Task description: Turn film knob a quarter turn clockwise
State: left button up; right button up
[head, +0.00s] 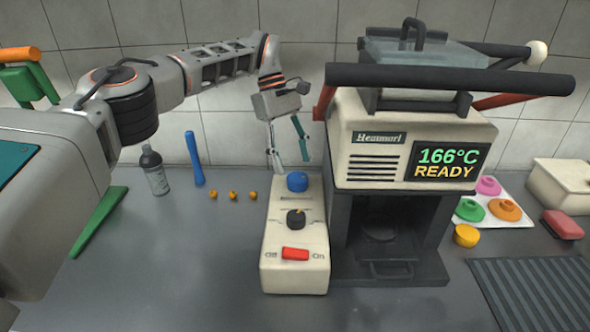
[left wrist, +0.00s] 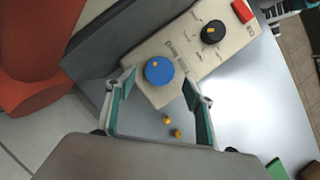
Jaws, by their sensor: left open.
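A cream control box (head: 290,268) stands left of the press. A blue knob (head: 297,181) is at its far end, and also shows in the left wrist view (left wrist: 159,72) with a small yellow mark. A black knob (head: 296,218) with a yellow pointer is mid-box, also in the left wrist view (left wrist: 212,33). The lettering by the knobs is too small to read. My left gripper (head: 290,164) is open and empty, just above and behind the blue knob. In the left wrist view its fingers (left wrist: 158,82) stand wide on either side of the blue knob, with visible gaps.
A red switch (head: 295,254) is on the box's near end. The press (head: 410,150), reading 166°C READY, stands close on the right. Several small orange pieces (head: 233,195), a blue stick (head: 195,160) and a bottle (head: 155,173) are left. The counter in front-left is clear.

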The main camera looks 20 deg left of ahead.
pick_arm(q)
jog(key=shift+v, duration=1.75)
jog(key=shift+a, duration=0.1)
